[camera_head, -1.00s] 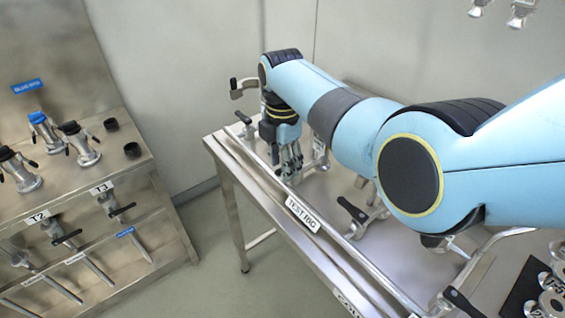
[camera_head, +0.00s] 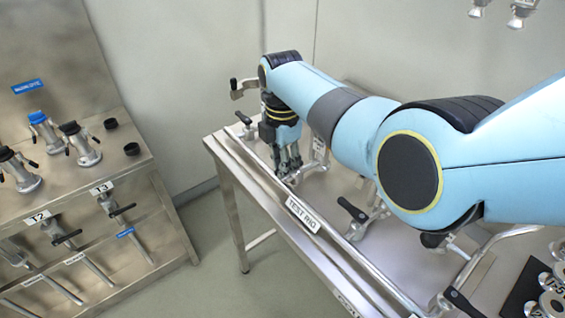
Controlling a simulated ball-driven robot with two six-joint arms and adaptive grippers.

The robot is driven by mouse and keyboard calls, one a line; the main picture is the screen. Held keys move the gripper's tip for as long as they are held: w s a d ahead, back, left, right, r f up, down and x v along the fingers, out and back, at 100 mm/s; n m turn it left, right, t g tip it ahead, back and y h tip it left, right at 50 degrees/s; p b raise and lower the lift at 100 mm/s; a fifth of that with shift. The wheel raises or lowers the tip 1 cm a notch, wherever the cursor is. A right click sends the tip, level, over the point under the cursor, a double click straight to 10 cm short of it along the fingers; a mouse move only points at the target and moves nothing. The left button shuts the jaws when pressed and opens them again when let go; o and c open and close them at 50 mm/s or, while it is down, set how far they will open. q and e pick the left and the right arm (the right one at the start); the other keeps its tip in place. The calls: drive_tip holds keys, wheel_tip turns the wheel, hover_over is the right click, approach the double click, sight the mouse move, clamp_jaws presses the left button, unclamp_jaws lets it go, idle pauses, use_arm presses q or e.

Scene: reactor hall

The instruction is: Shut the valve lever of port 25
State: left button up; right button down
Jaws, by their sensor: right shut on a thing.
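My right gripper (camera_head: 287,170) points down over the far part of the steel test rig bench, just behind its front rail. It is shut on a lever there, mostly hidden by its fingers and my arm. A silver valve part (camera_head: 319,152) shows just right of the fingers. A black-handled valve lever (camera_head: 352,209) stands nearer along the rail, apart from the gripper. Another black lever (camera_head: 244,118) is at the far end, and one more (camera_head: 460,300) at the near end. No port number 25 is readable. My left gripper is out of view.
The bench (camera_head: 222,146) bears a "TEST RIG" label (camera_head: 303,215) along its front rail. A steel console (camera_head: 150,180) with taps and T2, T3 labels stands at left, with open floor between. A dark plate with metal fittings (camera_head: 552,300) lies at lower right.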

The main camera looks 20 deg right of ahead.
drive_tip(key=m, duration=0.1)
drive_tip(key=w+m, duration=0.1)
drive_tip(key=m, duration=0.2)
drive_tip(key=shift+w+a, duration=0.1)
drive_tip(key=shift+w, duration=0.2)
drive_tip(key=m, duration=0.1)
drive_tip(key=w+m+b, duration=0.1)
drive_tip(key=m, duration=0.2)
drive_tip(key=shift+w+d+m+b, duration=0.25)
drive_tip(key=shift+w+m+b, duration=0.05)
drive_tip(key=m, duration=0.2)
drive_tip(key=w+d+m+b, duration=0.1)
drive_tip(key=m, duration=0.1)
drive_tip(key=shift+w+m, duration=0.15)
drive_tip(key=shift+m, duration=0.15)
drive_tip(key=shift+w+d+m+b, duration=0.25)
drive_tip(key=shift+d+m, duration=0.1)
drive_tip(key=shift+m, duration=0.75)
drive_tip(key=shift+w+d+m+b, duration=0.15)
drive_tip(key=shift+d+m+b, duration=0.15)
drive_tip(key=shift+m, duration=0.8)
drive_tip(key=c, duration=1.2)
unclamp_jaws()
drive_tip(key=shift+c, duration=0.2)
